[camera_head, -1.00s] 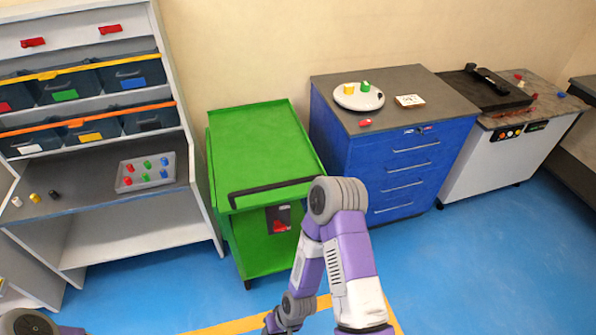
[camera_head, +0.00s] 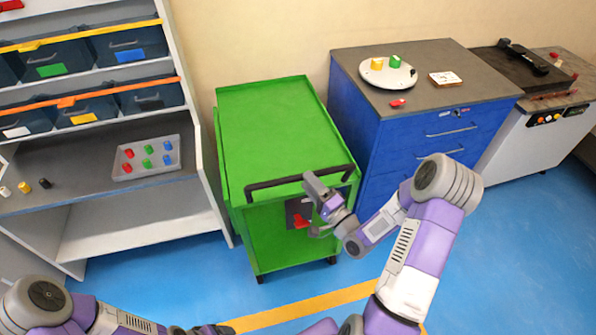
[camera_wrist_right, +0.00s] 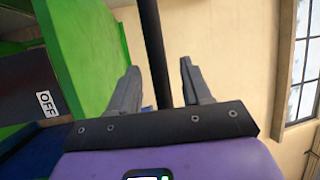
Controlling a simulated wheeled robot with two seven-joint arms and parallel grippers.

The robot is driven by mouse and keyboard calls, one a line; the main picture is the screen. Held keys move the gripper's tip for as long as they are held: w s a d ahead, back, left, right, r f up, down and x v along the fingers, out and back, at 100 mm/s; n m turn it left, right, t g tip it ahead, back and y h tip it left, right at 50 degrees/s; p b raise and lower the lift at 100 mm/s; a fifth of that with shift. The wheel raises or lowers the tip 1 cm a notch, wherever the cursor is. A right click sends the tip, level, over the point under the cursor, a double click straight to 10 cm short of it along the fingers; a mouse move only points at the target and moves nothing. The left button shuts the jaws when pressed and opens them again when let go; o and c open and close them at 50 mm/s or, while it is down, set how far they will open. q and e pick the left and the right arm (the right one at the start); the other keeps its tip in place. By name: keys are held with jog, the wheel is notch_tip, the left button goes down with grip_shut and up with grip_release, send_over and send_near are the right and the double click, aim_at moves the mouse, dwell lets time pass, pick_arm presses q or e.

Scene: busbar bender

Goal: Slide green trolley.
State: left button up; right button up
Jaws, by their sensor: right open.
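The green trolley (camera_head: 275,130) stands between the shelf unit and the blue cabinet. Its black handle bar (camera_head: 275,183) runs across its front top edge. My right gripper (camera_head: 312,207) is at the right front of the trolley, by the handle's right part. In the right wrist view the gripper (camera_wrist_right: 158,85) is open, with the dark handle bar (camera_wrist_right: 153,50) running between its two fingers; contact cannot be told. A dark panel with an OFF label (camera_wrist_right: 47,103) and a green trolley face show at left there. My left arm shows at the lower left; its gripper is not clearly seen.
The shelf unit (camera_head: 150,230) with bins and a grey tray (camera_head: 147,160) is left of the trolley. The blue cabinet (camera_head: 400,150) stands close on its right, with a round white plate (camera_head: 388,76) on top. Blue floor with a yellow line (camera_head: 300,308) is free in front.

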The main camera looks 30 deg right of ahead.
jog(key=x, duration=0.5)
jog(key=shift+f, duration=0.1)
grip_shut()
